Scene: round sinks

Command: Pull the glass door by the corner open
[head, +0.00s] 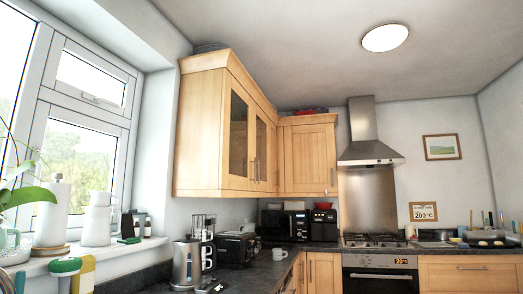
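A light wood wall cabinet (202,135) hangs on the left wall, right of the window. It has two glass-panelled doors side by side. The near glass door (238,135) is closer to me, and the far glass door (262,150) is closer to the room corner. Both look shut. Slim metal handles show low on the doors, small and seen at a steep angle. A solid wood corner cabinet door (309,160) adjoins on the right and is also shut. My gripper and arm are not in view.
Below the cabinet, a dark worktop (262,272) carries a kettle (187,263), a toaster (236,248) and a microwave (284,225). A range hood (369,150) hangs right of the corner above the hob. The air before the glass doors looks clear.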

